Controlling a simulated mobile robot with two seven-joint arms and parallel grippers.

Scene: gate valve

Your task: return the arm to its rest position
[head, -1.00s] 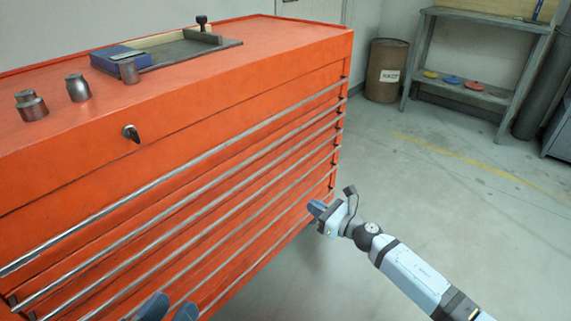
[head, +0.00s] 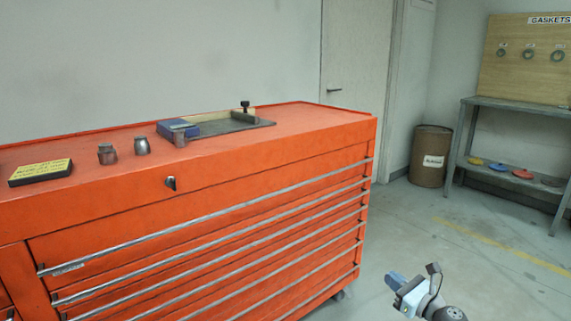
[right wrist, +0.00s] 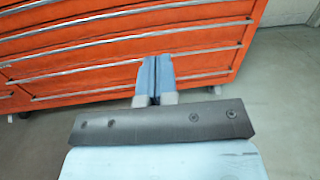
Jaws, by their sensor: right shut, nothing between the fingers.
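My right gripper (head: 396,281) shows at the lower right of the head view, in the air to the right of the red tool cabinet (head: 240,210). In the right wrist view its two blue fingers (right wrist: 156,62) are shut together with nothing between them. They point toward the drawer fronts (right wrist: 110,62), which lie beyond them; the gripper looks apart from the cabinet. My left gripper does not show in either current view.
On the cabinet top are a yellow-labelled black box (head: 41,172), two metal sockets (head: 107,154) and a dark tray (head: 232,126) beside a blue box (head: 176,128). A drum (head: 430,156) and a shelf bench (head: 516,103) stand at the back right. The floor between is clear.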

